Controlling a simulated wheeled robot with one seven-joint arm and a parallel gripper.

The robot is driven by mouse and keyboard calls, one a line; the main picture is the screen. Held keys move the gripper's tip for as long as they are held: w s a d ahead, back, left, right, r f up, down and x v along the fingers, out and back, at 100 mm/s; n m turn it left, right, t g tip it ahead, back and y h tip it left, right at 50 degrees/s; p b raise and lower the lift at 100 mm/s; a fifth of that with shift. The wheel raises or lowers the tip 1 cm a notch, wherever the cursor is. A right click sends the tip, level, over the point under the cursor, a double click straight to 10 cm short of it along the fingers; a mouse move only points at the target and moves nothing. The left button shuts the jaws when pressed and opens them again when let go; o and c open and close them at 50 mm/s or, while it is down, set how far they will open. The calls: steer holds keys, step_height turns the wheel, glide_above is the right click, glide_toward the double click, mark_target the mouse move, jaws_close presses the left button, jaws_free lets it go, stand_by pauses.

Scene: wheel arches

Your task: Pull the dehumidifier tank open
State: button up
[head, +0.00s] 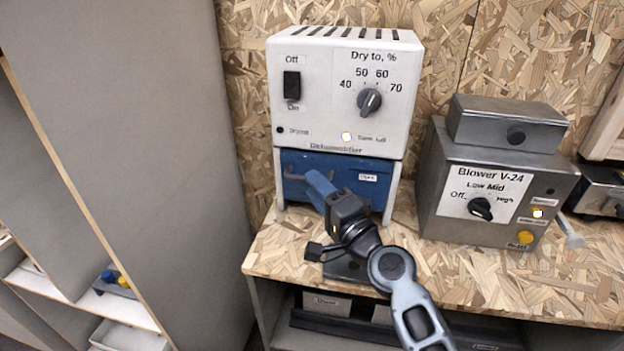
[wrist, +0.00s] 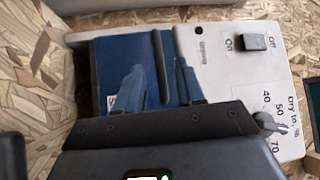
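The white dehumidifier (head: 330,85) stands on the chipboard bench, its blue tank (head: 368,188) in the lower part of its front. The tank front also shows in the wrist view (wrist: 120,55), with a dark upright bar, seemingly its handle (wrist: 157,55). My gripper (head: 312,180) is in front of the tank in the head view, its blue fingers hiding part of it. In the wrist view my gripper (wrist: 160,66) has its two fingers apart, one on each side of the bar. I cannot tell whether they touch it. The tank looks shut in the housing.
A grey blower unit (head: 497,175) stands right of the dehumidifier. A tall grey panel (head: 140,150) rises on the left. The chipboard bench top (head: 470,280) is clear in front of the blower. Shelves with bins are below.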

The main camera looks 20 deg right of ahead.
steer(key=shift+x, duration=1.05)
jaws_close()
